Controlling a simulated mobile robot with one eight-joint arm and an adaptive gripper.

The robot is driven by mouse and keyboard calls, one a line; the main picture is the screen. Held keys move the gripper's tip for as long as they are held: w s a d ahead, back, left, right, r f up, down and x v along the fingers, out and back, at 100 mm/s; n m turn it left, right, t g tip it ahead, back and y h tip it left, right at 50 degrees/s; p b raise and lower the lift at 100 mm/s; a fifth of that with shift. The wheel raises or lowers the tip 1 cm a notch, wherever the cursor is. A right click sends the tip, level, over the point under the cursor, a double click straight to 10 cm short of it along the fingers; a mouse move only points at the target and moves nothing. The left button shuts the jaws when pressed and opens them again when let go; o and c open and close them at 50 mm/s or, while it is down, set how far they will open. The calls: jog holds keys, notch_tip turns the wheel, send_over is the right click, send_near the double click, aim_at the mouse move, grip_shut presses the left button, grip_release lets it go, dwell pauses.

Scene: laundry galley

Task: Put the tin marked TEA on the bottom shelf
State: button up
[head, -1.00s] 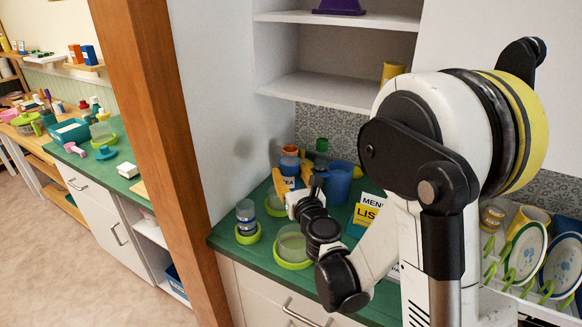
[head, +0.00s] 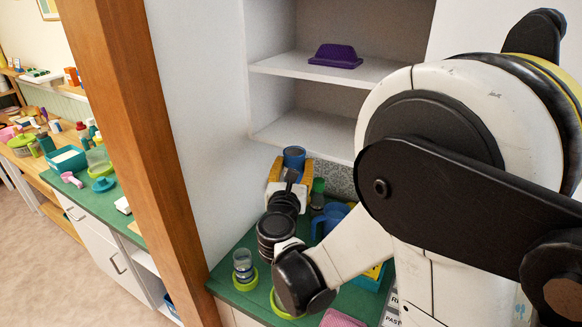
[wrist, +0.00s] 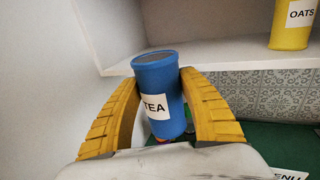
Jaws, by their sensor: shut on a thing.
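The blue TEA tin (head: 294,157) is held between the yellow fingers of my gripper (head: 289,175). In the wrist view the tin (wrist: 160,88) stands nearly upright, slightly tilted, with its white TEA label facing the camera and a finger on each side. My gripper (wrist: 160,105) is shut on it. The bottom shelf (head: 318,130) of the open white cupboard is just above and behind the tin in the head view. In the wrist view the shelf's front edge (wrist: 240,57) passes behind the tin's upper part.
A yellow OATS tin (wrist: 290,25) stands on the bottom shelf at right. A purple object (head: 335,56) sits on the shelf above. The shelf's left part looks bare. A side wall (head: 200,110) is close at left. Cups and a stacked jar (head: 243,265) stand on the green counter below.

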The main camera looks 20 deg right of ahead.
jog(key=s+r+m+g+h+p, duration=0.2)
jog(key=s+r+m+h+p, duration=0.1)
jog(key=r, duration=0.7)
jog(key=s+h+p, duration=0.1)
jog(key=s+p, duration=0.1)
jog(key=p, duration=0.1)
jog(key=shift+d, duration=0.1)
jog(key=b+x, duration=0.1)
jog(key=x, duration=0.6)
jog(key=s+d+f+b+x, duration=0.1)
jog(key=b+x, duration=0.1)
jog(key=x, duration=0.5)
jog(key=d+f+b+x, duration=0.1)
jog(key=x, duration=0.6)
jog(key=shift+s+d+f+b, duration=0.1)
jog(key=shift+d+f+b, duration=0.1)
jog(key=shift+f+b, duration=0.1)
jog(key=shift+f+b, duration=0.55)
jog(key=o, duration=1.9)
